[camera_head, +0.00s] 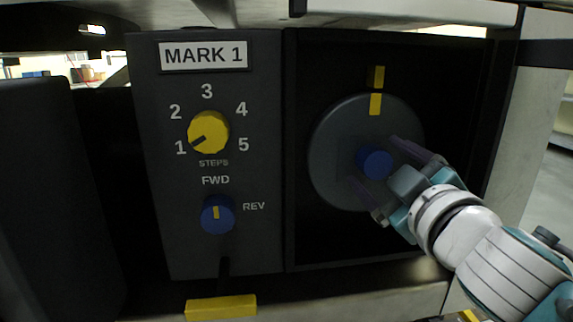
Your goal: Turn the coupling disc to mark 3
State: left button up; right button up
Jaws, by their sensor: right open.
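The coupling disc (335,150) is a dark grey round plate in a black recess on the right, with a blue knob (374,162) at its centre. A yellow stripe (375,104) on its rim lines up below a fixed yellow mark (376,77). My right gripper (382,172) is open, with its fingers on either side of the blue knob; whether they touch it I cannot tell. A display (203,55) reads MARK 1. The yellow STEPS dial (209,132) points to 1. The blue knob (217,214) below points up to FWD. My left gripper is out of view.
A yellow handle (221,307) sits at the bottom of the control panel (165,240), below a dark slot. The recess has side walls and a lower ledge close to my right arm. A dark block (40,200) stands at the left.

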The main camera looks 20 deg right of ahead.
jog(key=shift+w, duration=0.15)
jog(key=shift+c, duration=0.2)
grip_shut()
dwell(0.5)
